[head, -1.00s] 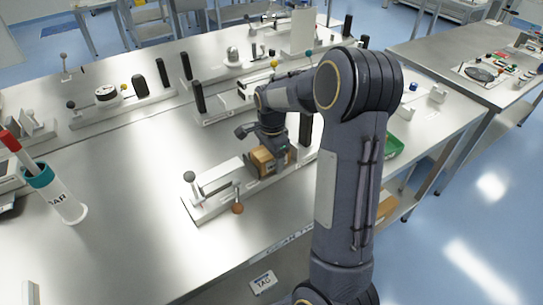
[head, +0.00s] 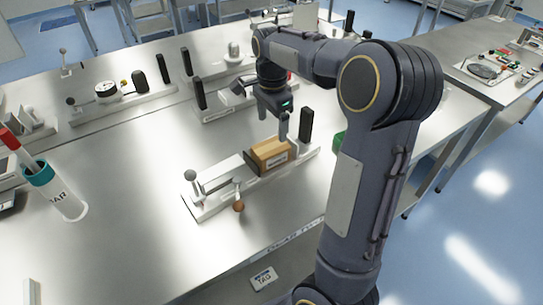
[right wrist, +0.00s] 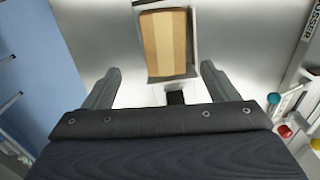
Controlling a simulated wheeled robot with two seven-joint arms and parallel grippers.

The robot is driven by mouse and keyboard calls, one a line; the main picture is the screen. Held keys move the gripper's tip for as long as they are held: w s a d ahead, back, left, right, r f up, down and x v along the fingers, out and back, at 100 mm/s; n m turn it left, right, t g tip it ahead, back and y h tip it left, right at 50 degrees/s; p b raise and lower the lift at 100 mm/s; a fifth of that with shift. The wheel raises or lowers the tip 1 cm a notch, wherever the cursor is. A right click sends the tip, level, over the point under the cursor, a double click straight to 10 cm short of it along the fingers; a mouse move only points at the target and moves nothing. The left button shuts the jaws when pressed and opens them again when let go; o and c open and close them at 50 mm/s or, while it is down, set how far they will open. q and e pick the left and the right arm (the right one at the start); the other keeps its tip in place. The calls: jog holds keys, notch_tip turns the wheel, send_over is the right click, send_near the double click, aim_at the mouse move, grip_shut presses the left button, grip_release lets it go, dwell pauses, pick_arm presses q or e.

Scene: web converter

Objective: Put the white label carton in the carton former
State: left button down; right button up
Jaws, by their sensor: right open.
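A brown carton (head: 265,152) with a white label on its side sits in the pale long-based fixture (head: 215,189) at the front of the bench, which appears to be the carton former. The carton rests at the fixture's right part, between a light block and a black post. In the right wrist view the carton (right wrist: 165,45) shows its taped top, with pale walls beside it. My right gripper (head: 283,128) is above and behind the carton, apart from it. In the right wrist view the gripper (right wrist: 160,69) is open and empty. My left gripper is not in view.
Other fixtures with black posts and knobs stand behind, including one with a round dial (head: 106,93). A white cup (head: 62,195) with a teal rim stands at left. A green bin (head: 340,142) is partly hidden by my arm.

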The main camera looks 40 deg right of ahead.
jog(key=s+a+f+n+t+y, duration=0.1)
jog(key=s+a+n+t+y, duration=0.1)
jog(key=s+a+n, duration=0.6)
jog(key=s+a+n+t+y, duration=0.1)
jog(key=s+a+n+t, duration=0.2)
jog(key=s+a+n, duration=0.6)
jog(key=s, duration=0.4)
jog(key=shift+s+a+f+n+t+y, duration=0.2)
jog(key=shift+s+f+n+t+y, duration=0.1)
jog(key=shift+f+y, duration=0.1)
